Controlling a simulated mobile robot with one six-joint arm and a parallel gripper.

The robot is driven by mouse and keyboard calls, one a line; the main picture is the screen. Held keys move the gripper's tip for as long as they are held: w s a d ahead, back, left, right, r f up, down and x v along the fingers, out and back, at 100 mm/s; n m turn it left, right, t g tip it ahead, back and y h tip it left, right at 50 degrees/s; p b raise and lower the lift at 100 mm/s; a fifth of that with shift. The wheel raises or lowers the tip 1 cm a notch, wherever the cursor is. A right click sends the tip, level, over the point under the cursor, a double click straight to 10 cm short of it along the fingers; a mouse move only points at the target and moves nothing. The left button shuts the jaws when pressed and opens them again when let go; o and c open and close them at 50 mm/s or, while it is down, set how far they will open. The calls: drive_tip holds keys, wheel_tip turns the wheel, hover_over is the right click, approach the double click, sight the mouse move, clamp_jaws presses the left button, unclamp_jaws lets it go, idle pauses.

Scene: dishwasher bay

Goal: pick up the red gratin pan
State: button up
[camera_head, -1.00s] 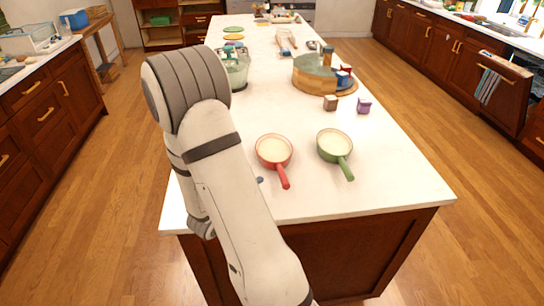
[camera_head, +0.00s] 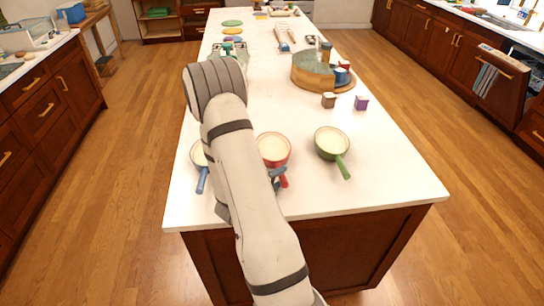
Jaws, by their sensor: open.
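The red gratin pan (camera_head: 274,147) stands on the white island top, with a cream inside and its red handle pointing toward the front edge. My gripper (camera_head: 278,179) shows only in part, as small blue-grey fingers beside my arm at the pan's handle. It is open. I cannot tell whether the fingers touch the handle or straddle it.
A green pan (camera_head: 332,141) stands to the right and a blue-handled pan (camera_head: 202,180) to the left, partly behind my arm. The island's front right is clear.

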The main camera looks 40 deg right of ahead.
drive_tip(key=shift+c, duration=0.5)
clamp_jaws()
